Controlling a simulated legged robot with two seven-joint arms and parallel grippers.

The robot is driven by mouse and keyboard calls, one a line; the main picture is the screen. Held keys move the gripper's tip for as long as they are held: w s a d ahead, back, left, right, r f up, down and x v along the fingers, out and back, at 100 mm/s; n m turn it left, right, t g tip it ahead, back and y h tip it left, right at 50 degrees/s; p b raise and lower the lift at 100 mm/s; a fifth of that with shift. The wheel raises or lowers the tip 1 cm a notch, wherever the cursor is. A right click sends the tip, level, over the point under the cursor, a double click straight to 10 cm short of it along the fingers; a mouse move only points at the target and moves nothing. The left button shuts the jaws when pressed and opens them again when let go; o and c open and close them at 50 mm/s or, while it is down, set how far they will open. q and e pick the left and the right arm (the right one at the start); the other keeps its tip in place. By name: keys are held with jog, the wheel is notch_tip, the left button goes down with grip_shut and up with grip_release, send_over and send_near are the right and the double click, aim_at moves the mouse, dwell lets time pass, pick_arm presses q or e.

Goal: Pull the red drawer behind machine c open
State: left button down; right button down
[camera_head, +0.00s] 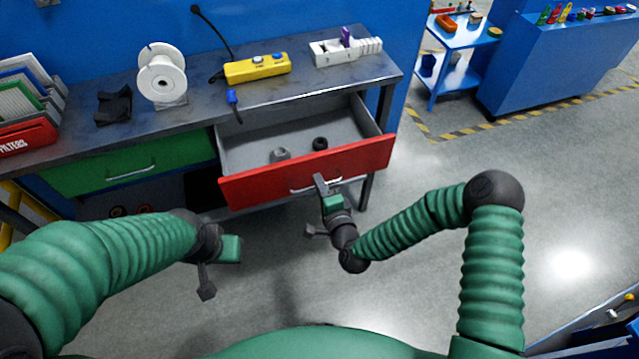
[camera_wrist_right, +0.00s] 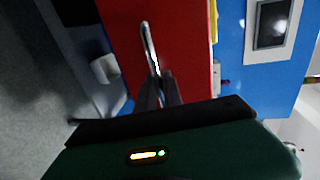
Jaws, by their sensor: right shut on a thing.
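The red drawer (camera_head: 345,166) is pulled out from under the workbench, and its grey inside shows. Two small round parts lie in it, one grey (camera_head: 281,154) and one black (camera_head: 320,143). My right gripper (camera_head: 320,184) is at the drawer's silver handle (camera_head: 300,187), shut on it. The right wrist view shows the fingers (camera_wrist_right: 160,88) at the lower end of the handle (camera_wrist_right: 149,45) against the red front (camera_wrist_right: 185,60). My left gripper (camera_head: 218,270) hangs empty below the green drawer; its finger opening is unclear.
The green drawer (camera_head: 128,165) beside it is closed. The floor (camera_head: 440,170) to the right is clear.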

jog(key=c, duration=1.5)
grip_release()
jog(key=shift+f, duration=0.15)
jog(key=p+v, duration=0.5)
jog(key=v, duration=1.1)
jog(key=shift+s+d, duration=0.2)
jog(key=shift+s, duration=0.15)
